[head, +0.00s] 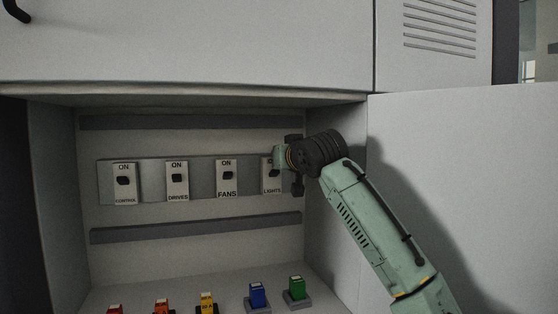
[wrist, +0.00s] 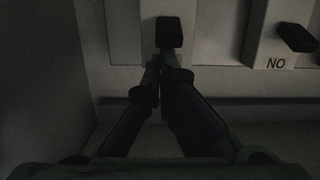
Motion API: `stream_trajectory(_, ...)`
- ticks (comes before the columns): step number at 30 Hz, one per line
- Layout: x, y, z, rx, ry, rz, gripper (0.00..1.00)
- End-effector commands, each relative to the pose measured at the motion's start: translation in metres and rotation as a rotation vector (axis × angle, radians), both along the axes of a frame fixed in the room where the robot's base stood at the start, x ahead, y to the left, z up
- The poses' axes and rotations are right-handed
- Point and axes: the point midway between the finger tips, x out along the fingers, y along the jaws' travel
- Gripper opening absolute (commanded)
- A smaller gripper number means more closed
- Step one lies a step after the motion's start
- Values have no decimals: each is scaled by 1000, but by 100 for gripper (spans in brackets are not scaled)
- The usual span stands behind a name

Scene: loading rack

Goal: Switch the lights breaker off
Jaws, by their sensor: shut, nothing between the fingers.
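In the wrist view, which is upside down, the dark lights switch (wrist: 169,33) stands at top centre. My shut, empty gripper (wrist: 165,63) has its fingertips right at the "ON" side of this switch. I cannot tell if they touch it.
The control (head: 124,182), drives (head: 177,181) and fans (head: 227,177) breakers stand to the left. The cabinet side wall (head: 325,220) is close on the right. Several coloured blocks, including a blue one (head: 259,294) and a green one (head: 296,287), stand below.

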Motion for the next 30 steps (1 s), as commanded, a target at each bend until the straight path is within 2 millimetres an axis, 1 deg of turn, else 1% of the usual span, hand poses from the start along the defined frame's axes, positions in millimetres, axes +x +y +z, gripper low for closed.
stream_trajectory(5, -1, 0, -6, 13, -29, 3, 0)
stream_trajectory(15, -4, -1, -6, 27, -80, 2, 0)
stream_trajectory(22, -6, -1, -12, 45, -126, 2, 0)
stream_trajectory(26, -8, -2, -17, 64, -182, 3, 0)
stream_trajectory(30, -11, -2, -26, 95, -274, 5, 0)
